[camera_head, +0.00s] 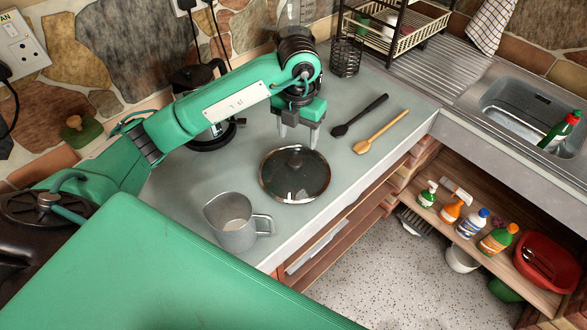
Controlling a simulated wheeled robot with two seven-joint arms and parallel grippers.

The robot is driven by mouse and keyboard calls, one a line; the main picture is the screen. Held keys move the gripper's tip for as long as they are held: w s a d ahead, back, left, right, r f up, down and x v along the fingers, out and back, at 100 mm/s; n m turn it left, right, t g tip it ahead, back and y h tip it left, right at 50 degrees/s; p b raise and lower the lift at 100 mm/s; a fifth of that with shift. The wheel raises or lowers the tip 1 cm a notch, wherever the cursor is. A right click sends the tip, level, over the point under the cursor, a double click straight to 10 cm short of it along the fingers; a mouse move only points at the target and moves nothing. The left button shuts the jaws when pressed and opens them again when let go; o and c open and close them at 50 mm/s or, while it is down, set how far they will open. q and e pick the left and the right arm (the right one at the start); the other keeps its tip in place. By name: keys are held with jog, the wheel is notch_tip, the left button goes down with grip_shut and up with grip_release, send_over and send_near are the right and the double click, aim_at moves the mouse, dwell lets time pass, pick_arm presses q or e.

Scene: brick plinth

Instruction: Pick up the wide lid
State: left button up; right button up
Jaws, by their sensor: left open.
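The wide lid (294,183) is a round dark glass lid with a light metal rim and a dark knob in its middle. It lies flat on the grey counter (345,165). My left gripper (298,138) points down just behind the lid in the picture, near its far edge and knob. Its two fingers are apart with nothing between them. I cannot tell how high the fingertips are above the counter. My right gripper is not in view.
A metal jug (232,226) stands left of the lid, near the counter's front edge. A black spoon (361,115) and a wooden spoon (381,130) lie to the right. A dark kettle-like pot (199,80) stands behind my left arm. The sink (521,103) is far right.

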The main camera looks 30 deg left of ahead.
aim_at(294, 161)
pick_arm(q)
notch_tip(294, 161, down, 4)
jog(key=shift+a+r+p, duration=0.1)
jog(key=shift+r+p, duration=0.1)
jog(key=shift+p, duration=0.15)
jog(key=shift+f, duration=0.2)
jog(key=f+p, duration=0.1)
jog(key=f, duration=0.2)
jog(key=f+p, duration=0.1)
jog(key=shift+a+f+p, duration=0.3)
jog(key=shift+a, duration=0.05)
jog(key=shift+w+f, duration=0.1)
jog(key=shift+f, duration=0.3)
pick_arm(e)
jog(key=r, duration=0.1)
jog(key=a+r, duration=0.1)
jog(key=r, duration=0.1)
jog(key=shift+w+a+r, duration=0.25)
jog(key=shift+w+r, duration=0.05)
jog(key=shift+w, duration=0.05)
pick_arm(q)
jog(key=c, duration=1.1)
grip_shut()
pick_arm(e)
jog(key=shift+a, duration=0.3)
